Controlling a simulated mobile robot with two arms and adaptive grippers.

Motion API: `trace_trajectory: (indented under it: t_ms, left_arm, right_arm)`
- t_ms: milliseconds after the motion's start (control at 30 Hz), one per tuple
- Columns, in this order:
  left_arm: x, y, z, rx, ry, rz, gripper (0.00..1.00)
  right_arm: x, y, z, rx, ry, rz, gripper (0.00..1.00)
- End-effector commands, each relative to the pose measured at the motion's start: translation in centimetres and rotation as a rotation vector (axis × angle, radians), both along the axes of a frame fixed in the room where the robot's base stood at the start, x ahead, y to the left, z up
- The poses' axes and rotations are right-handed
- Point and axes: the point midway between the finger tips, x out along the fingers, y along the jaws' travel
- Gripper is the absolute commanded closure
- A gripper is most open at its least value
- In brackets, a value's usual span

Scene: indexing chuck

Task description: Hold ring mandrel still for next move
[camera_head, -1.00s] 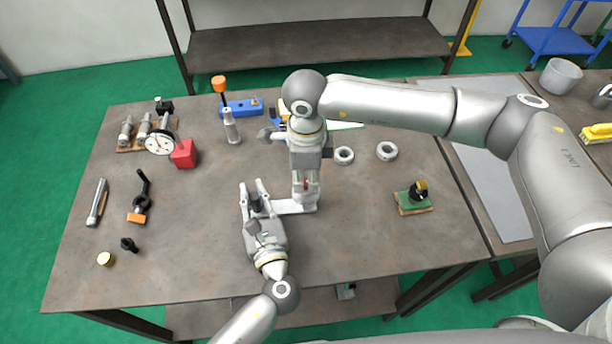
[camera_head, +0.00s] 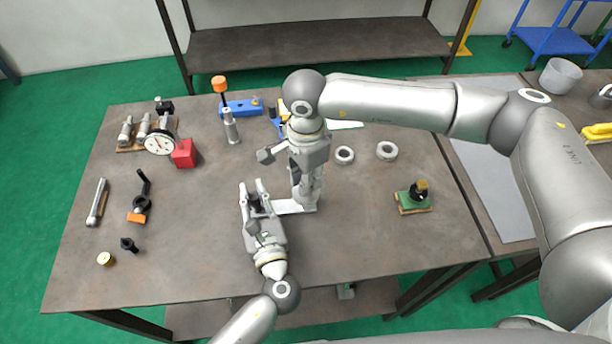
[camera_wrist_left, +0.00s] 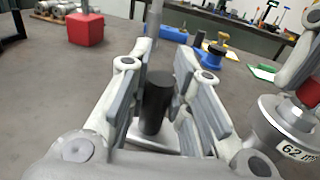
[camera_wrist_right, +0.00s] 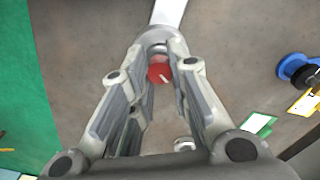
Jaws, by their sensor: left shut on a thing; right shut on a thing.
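A pale metal bar (camera_head: 288,207) lies near the table's middle. A black upright post (camera_wrist_left: 157,102) stands at its left end, between the fingers of my left gripper (camera_head: 253,189), which is shut on it. My right gripper (camera_head: 307,192) points down at the bar's right end. It is shut around a red-topped piece (camera_wrist_right: 159,73) with a silver collar, which also shows at the edge of the left wrist view (camera_wrist_left: 310,92) above a round metal body (camera_wrist_left: 285,125) marked "62 m". I cannot tell which piece is the ring mandrel; a slender steel upright (camera_head: 231,127) stands farther back.
A red block (camera_head: 184,154) and a dial gauge (camera_head: 159,143) stand at the left. A green block with a black knob (camera_head: 414,202) is further right.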

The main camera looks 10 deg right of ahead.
Motion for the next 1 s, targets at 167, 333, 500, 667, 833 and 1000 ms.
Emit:
trace_trajectory:
  t_ms: [167, 333, 500, 667, 833, 1000]
  left_arm:
    - [-0.08, 0.06, -0.37, 0.0, 0.008, 0.0, 1.0]
    - [-0.07, 0.06, -0.37, 0.0, 0.008, 0.0, 1.0]
    - [-0.07, 0.06, -0.36, 0.0, 0.008, 0.0, 1.0]
    - [-0.06, 0.07, -0.36, 0.001, 0.007, 0.0, 1.0]
    - [-0.06, 0.07, -0.36, 0.001, 0.007, 0.0, 1.0]
    - [-0.07, 0.07, -0.35, 0.001, 0.007, 0.0, 1.0]
  right_arm:
    - [-0.03, 0.06, 0.06, 0.002, 0.001, 0.062, 1.0]
    - [-0.04, 0.07, 0.07, 0.002, 0.001, 0.087, 1.0]
    - [-0.05, 0.07, 0.08, 0.002, 0.001, 0.092, 1.0]
    - [-0.04, 0.08, 0.09, 0.002, 0.001, 0.092, 1.0]
    - [-0.04, 0.07, 0.08, 0.002, 0.001, 0.091, 0.68]
    - [-0.02, 0.04, 0.04, 0.001, 0.0, 0.09, 0.58]
